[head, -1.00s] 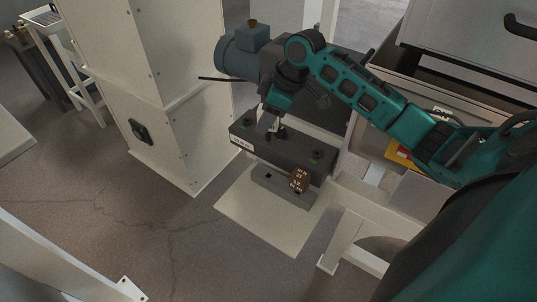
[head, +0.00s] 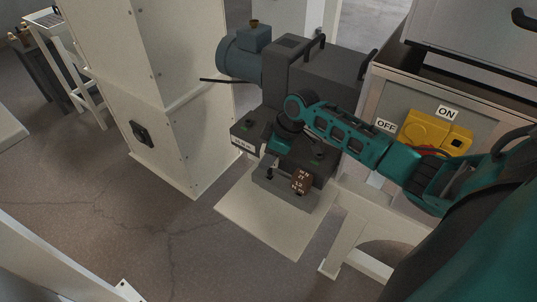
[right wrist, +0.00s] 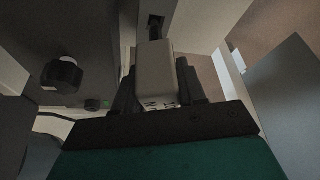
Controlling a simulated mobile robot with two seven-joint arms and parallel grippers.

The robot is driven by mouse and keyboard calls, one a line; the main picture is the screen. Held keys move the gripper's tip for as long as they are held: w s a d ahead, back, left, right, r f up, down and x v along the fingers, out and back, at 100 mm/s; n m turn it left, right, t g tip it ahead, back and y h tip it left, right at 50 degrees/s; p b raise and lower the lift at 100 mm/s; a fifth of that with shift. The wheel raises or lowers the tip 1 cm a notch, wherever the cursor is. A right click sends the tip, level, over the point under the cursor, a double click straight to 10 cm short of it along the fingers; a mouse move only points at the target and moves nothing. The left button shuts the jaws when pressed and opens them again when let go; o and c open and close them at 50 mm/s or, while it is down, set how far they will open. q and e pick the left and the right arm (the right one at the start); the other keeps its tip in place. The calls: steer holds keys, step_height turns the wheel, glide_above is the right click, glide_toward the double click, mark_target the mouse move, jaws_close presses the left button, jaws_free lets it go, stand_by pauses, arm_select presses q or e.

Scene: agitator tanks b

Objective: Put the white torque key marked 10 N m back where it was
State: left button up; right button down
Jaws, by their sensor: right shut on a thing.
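The white torque key (right wrist: 156,76) is between the two black fingers of my right gripper (right wrist: 158,92), which is shut on it. Part of its dark marking shows at the lower edge, but I cannot read it fully. Its dark shank points at a small square hole (right wrist: 156,20); I cannot tell whether the tip is in it. In the head view, my right gripper (head: 271,163) is low over the front step of the dark block (head: 318,168), hiding the white key. A brown key (head: 301,181) with pale lettering stands on the same step. My left gripper is not in view.
A black knob (right wrist: 62,75) is left of the gripper in the wrist view. A pale plate (head: 285,232) lies below the block. A blue-grey motor (head: 240,56) stands behind. A yellow switch box (head: 438,131) is on the right cabinet, between OFF and ON labels.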

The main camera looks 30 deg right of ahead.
steer(key=shift+f, duration=0.1)
steer(key=shift+f, duration=0.5)
steer(key=c, duration=0.6)
jaws_free()
steer(key=shift+c, duration=0.2)
